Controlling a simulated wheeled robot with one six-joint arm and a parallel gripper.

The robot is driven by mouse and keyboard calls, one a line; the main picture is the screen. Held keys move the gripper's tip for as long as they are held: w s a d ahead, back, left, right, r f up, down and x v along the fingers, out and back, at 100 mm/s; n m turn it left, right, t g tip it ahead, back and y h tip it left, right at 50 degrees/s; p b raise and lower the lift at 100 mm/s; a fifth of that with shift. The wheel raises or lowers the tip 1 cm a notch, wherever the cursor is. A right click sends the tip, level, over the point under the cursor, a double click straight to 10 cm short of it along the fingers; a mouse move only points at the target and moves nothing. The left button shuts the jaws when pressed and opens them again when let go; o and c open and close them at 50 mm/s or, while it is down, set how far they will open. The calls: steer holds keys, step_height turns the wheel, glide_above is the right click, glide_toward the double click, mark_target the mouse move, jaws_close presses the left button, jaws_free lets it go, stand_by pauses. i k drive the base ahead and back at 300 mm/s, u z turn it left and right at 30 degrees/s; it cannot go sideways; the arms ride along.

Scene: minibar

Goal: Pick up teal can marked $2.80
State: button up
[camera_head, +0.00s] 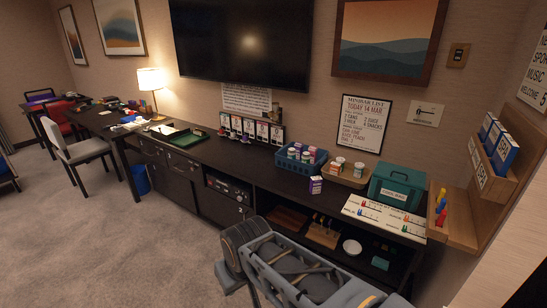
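I cannot make out a teal can or a $2.80 mark at this size. A blue crate (284,163) on the dark counter holds several small cans or cartons, partly hidden by its walls. A tan tray (343,177) to its right holds a few small white and orange-brown containers. A purple and white carton (315,185) stands on the counter in front of the crate. Grey-blue links of my arm fill the bottom middle, in front of the counter. My gripper's fingertips do not show.
A teal box (397,187) and a white board with coloured pegs (384,218) fill the counter's right end. A green tray (184,139) lies further left. Open shelves (323,235) below hold a rack and bowl. Carpet (100,240) is clear at left.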

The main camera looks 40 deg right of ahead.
mark_target(292, 152)
steer(key=u, duration=0.35)
steer(key=i, duration=1.8)
steer(key=z, duration=0.4)
steer(key=i, duration=1)
steer(key=z, duration=1.45)
steer(key=i, duration=0.75)
steer(key=z, duration=0.7)
